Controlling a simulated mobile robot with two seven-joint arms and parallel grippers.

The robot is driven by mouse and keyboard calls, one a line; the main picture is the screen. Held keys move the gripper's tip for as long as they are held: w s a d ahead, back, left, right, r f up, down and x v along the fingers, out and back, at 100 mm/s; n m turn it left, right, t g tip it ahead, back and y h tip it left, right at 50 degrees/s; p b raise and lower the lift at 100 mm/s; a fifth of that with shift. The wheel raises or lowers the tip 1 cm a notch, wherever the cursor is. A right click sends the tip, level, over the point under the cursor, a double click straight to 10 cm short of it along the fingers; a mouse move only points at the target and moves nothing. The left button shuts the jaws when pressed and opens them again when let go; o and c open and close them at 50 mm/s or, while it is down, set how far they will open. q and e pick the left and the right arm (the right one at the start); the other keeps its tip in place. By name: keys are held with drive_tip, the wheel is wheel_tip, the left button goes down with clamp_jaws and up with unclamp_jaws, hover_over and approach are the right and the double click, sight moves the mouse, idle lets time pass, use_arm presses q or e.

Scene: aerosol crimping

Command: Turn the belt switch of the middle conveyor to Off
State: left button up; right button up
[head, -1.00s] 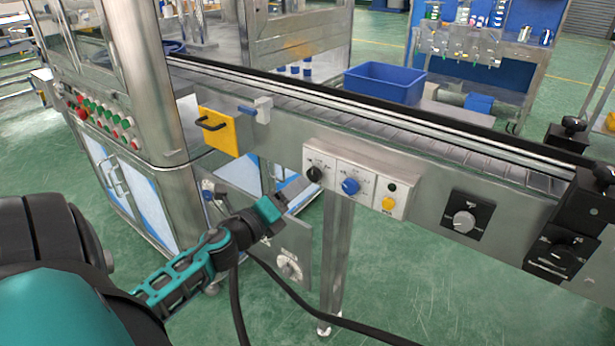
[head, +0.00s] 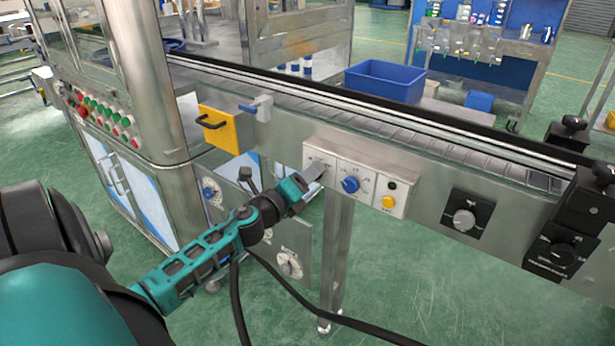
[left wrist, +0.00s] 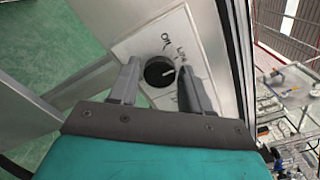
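The conveyor side carries a white control panel; its left plate (head: 309,157) has a black knob that my left gripper now hides in the head view. In the left wrist view the black knob (left wrist: 158,71) shows with a pale pointer mark on its right side and printed labels around it, one reading ON. My left gripper (head: 316,172) is at this plate, and in the left wrist view its two fingers (left wrist: 158,70) are apart, one on each side of the knob. I cannot tell whether they touch it. My right gripper is not in view.
Beside the knob are a blue knob (head: 350,185) and a yellow button (head: 389,202). Further right is a grey dial on a black plate (head: 466,219). A yellow handle plate (head: 219,130) is on the left. A leg (head: 336,255) stands below; a black cable hangs there.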

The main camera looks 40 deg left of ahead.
use_arm(q)
drive_tip(key=c, duration=0.7)
drive_tip(key=shift+n, duration=0.3)
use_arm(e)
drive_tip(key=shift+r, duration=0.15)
use_arm(q)
drive_tip(key=n+p, duration=0.4)
drive_tip(key=n, duration=0.5)
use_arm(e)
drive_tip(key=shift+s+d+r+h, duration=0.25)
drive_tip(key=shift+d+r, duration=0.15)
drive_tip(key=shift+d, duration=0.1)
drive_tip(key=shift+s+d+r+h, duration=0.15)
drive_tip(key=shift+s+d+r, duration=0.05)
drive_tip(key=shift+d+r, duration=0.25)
use_arm(q)
drive_tip(key=shift+f+n, duration=0.1)
drive_tip(key=shift+n, duration=0.2)
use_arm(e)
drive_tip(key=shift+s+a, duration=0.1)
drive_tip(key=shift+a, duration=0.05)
use_arm(q)
drive_tip(key=o, duration=1)
